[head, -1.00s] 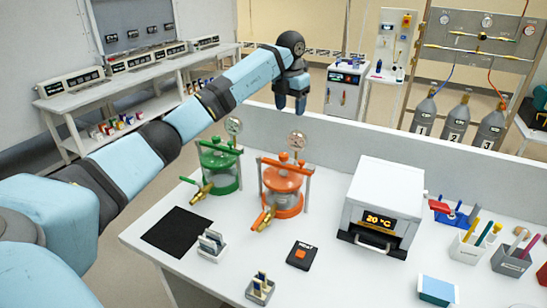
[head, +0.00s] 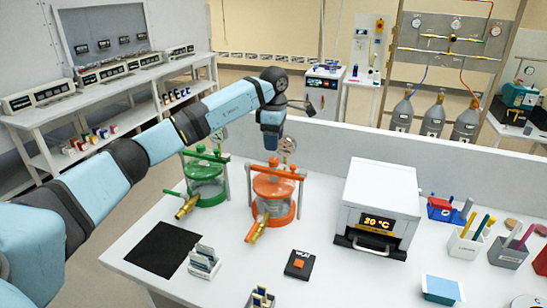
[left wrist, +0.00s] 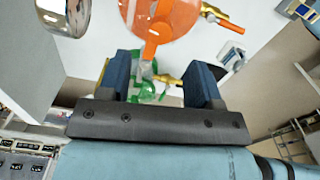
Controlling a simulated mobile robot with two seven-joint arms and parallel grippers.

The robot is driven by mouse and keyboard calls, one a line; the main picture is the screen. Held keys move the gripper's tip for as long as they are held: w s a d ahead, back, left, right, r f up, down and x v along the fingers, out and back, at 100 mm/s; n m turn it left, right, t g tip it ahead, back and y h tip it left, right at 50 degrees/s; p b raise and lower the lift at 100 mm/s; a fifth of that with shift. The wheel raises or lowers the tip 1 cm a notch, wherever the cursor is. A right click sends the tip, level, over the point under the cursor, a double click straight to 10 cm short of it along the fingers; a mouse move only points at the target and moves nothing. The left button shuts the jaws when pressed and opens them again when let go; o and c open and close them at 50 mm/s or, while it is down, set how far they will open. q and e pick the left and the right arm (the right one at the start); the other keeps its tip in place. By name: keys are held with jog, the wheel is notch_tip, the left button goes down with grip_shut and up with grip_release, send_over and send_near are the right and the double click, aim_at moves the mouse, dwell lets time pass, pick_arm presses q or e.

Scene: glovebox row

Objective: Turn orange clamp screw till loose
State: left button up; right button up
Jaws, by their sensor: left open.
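The orange vessel (head: 275,192) stands on the white bench, with an orange clamp bar across its lid and a brass valve at its front. Its orange clamp screw (head: 273,164) rises at the top centre, just under my left gripper (head: 271,145). In the left wrist view my left gripper (left wrist: 160,78) is open, with its two dark blue fingers apart and nothing held. The orange lid (left wrist: 180,18) shows beyond the fingertips, with an orange bar or handle (left wrist: 151,46) pointing between them. Whether they touch it is unclear. My right gripper is out of view.
A white oven (head: 383,195) is to the right. A black mat (head: 163,249) and a small black-and-orange device (head: 300,263) lie in front.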

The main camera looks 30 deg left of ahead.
aim_at(274, 160)
pick_arm(q)
notch_tip(274, 160, down, 7)
jog(key=shift+p, duration=0.35)
jog(key=c, duration=0.9)
jog(key=shift+c, duration=0.2)
